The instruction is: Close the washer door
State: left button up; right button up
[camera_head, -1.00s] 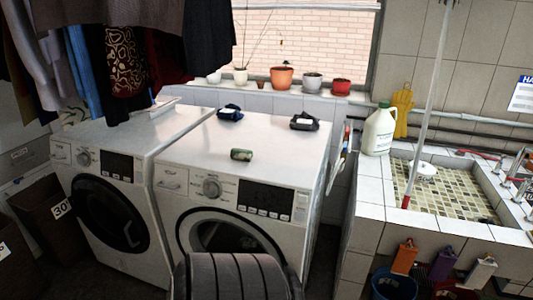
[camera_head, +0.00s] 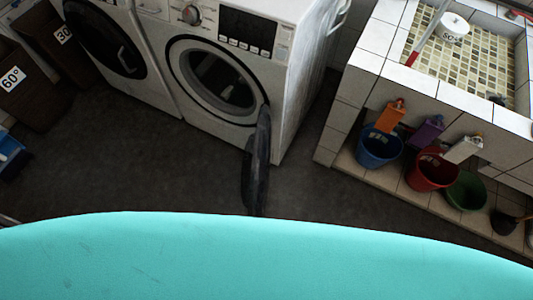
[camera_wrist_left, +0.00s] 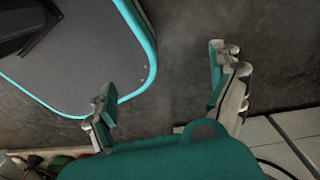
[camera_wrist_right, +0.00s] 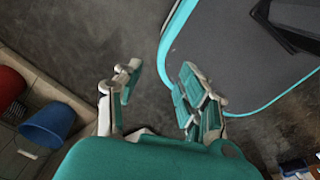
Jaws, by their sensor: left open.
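The right-hand white washer (camera_head: 240,65) stands in the upper middle of the head view. Its round drum opening (camera_head: 215,82) is uncovered. Its dark washer door (camera_head: 258,165) is swung wide open from the opening's right side and shows nearly edge-on. Neither gripper is in the head view. My left gripper (camera_wrist_left: 168,88) is open and empty over the dark floor in the left wrist view. My right gripper (camera_wrist_right: 160,87) is open and empty over the floor in the right wrist view. The door shows in neither wrist view, so its distance from the grippers cannot be told.
A second washer (camera_head: 125,75) stands at left with its door shut. Brown bins (camera_head: 30,85) are farther left. At right, a tiled sink block (camera_head: 395,80) has blue (camera_head: 380,145), red (camera_head: 430,172) and green (camera_head: 466,190) buckets below. The floor (camera_head: 150,165) before the washers is clear.

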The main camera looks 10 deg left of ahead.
aim_at(259, 177)
jog(key=l+u, duration=0.85)
jog(key=k+l+u, duration=0.2)
jog(key=k+j, duration=0.05)
jog(key=j, duration=0.05)
